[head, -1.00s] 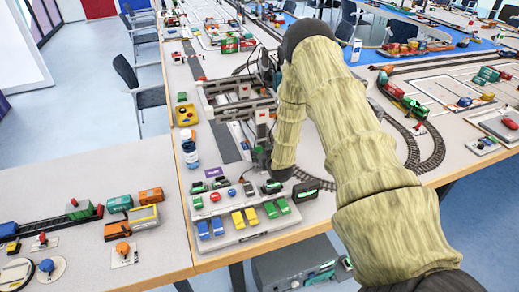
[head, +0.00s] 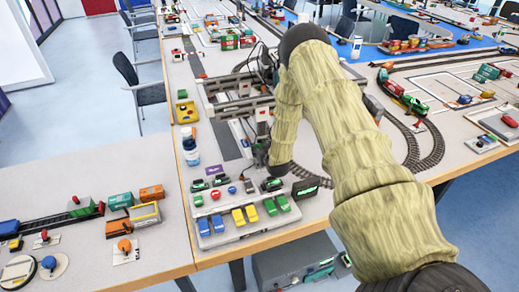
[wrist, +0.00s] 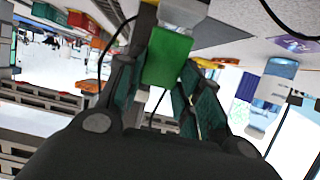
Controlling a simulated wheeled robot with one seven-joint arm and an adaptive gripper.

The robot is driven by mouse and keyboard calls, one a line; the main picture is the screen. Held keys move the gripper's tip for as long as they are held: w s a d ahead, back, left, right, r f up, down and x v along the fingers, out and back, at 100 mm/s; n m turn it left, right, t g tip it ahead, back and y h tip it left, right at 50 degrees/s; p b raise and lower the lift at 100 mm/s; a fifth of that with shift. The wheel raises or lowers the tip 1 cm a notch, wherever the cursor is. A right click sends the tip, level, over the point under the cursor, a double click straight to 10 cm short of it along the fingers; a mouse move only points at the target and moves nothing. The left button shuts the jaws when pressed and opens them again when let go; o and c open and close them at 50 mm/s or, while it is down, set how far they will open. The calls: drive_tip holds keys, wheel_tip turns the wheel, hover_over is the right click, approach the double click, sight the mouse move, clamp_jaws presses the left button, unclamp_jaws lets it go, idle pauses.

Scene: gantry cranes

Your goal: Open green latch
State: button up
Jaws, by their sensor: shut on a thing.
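In the wrist view a bright green block (wrist: 167,57), which looks like the green latch, sits between the fingers of my gripper (wrist: 166,78). The fingers are closed in on it, with a grey-white part just above it. How far the latch is turned or slid cannot be told. In the head view my gripper is mostly hidden by my arm, near the grey gantry crane (head: 243,105) and behind the switch panel. The green latch cannot be made out there.
The switch panel (head: 240,228) with blue, yellow and green switches stands at the table's front edge. A white and blue bottle (head: 190,152) and a purple card (head: 214,169) are left of my gripper. A dark box with green lettering (head: 306,187) stands right of the panel.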

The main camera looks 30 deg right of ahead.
drive_tip(key=shift+s+f+t+b, duration=0.2)
drive_tip(key=shift+f+t+b, duration=0.2)
drive_tip(key=shift+b, duration=0.75)
drive_tip(key=shift+s+a+r+t+h+b, duration=0.1)
drive_tip(key=shift+s+t+h+b, duration=0.3)
drive_tip(key=shift+b, duration=0.75)
drive_tip(key=shift+r+t+b, duration=0.15)
drive_tip(key=shift+t+b, duration=0.15)
drive_tip(key=shift+t, duration=0.1)
drive_tip(key=o, duration=1)
drive_tip(key=shift+r, duration=0.1)
